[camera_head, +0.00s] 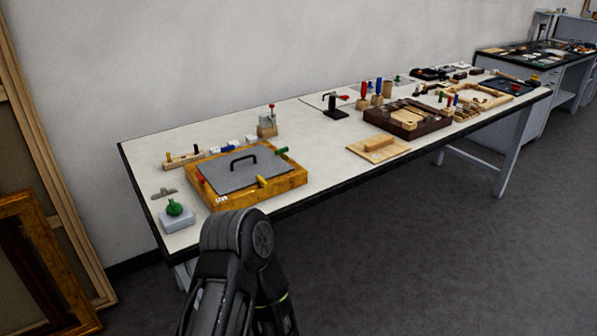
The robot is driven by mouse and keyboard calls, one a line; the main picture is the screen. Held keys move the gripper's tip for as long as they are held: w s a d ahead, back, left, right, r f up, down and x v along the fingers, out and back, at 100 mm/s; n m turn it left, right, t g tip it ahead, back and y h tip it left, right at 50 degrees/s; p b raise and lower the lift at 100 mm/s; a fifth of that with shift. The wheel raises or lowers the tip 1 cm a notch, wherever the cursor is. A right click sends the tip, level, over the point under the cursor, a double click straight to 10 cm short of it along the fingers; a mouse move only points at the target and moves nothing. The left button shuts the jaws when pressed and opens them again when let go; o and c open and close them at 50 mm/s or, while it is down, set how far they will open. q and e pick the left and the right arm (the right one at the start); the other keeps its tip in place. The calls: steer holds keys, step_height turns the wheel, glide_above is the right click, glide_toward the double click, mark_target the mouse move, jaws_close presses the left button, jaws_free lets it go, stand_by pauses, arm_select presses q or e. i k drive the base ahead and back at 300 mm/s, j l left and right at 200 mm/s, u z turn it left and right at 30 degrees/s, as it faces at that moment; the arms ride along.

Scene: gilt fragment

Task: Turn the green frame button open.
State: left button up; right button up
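A gilt frame (290,181) lies flat near the left end of the long table, with a grey backing board (225,174) in it. A black handle (243,162) stands on the board. The green frame button (281,151) is at the frame's far right corner; whether it overlaps the board is too small to tell. A yellow button (262,181) is on the near side, a red one (200,179) at the left, and a blue one (227,148) at the back. Neither gripper shows; only a dark arm link of mine rises at the bottom, apart from the frame.
A green knob (174,208) sits on a pale block at the table's (290,130) left front corner. Behind the frame are a wooden rack (184,159) and a grey block stand (267,124). A wooden board (378,149) lies to the right. Large frames lean at the far left.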

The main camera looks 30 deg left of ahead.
mark_target(281, 150)
steer(key=k+j+u, duration=0.1)
steer(key=u, duration=0.25)
steer(key=j+u, duration=0.15)
steer(key=u, duration=0.2)
steer(key=k+j+u, duration=0.15)
steer(key=u, duration=0.25)
